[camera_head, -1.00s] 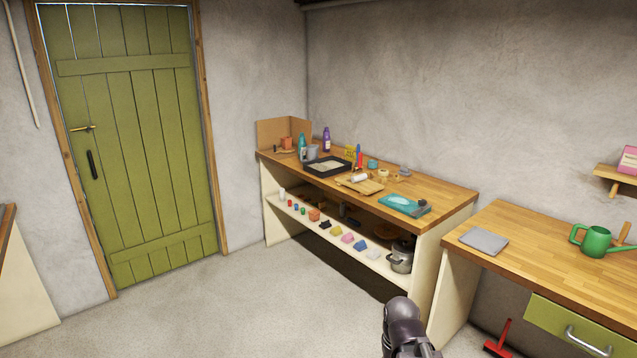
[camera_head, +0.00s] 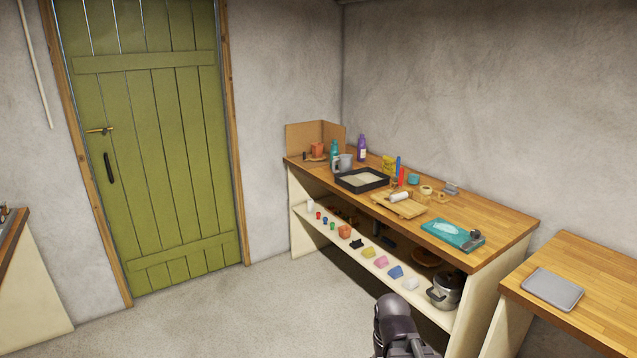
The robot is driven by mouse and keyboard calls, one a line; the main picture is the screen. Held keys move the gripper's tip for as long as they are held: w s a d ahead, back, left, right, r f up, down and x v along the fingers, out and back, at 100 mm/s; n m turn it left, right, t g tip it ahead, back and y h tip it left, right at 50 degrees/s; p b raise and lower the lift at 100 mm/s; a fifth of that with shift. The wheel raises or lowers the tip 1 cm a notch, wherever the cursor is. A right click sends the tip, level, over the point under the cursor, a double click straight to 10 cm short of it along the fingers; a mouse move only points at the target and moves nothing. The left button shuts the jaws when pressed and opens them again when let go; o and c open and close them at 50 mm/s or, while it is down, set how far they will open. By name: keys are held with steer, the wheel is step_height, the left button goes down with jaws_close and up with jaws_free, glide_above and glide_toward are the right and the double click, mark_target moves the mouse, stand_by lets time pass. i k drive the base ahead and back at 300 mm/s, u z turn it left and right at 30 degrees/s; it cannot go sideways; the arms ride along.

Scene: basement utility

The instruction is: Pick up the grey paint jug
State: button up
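A small grey jug (camera_head: 344,163) stands upright on the wooden workbench (camera_head: 497,222), near its far left end. It is just behind a black tray (camera_head: 361,181) and in front of a teal bottle (camera_head: 334,150). Part of my arm shows at the bottom edge of the head view, well in front of the bench. My gripper's fingers cannot be made out, so its opening is hidden.
The bench top also holds a purple bottle (camera_head: 362,147), a wooden board (camera_head: 399,206) and a teal wipes pack (camera_head: 451,234). A pot (camera_head: 444,291) and several small items fill the shelf below. A second table (camera_head: 590,290) stands at right. The floor (camera_head: 235,315) before the bench is clear.

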mark_target(345, 161)
steer(key=u, duration=0.15)
steer(key=i, duration=3.35)
steer(key=z, duration=0.25)
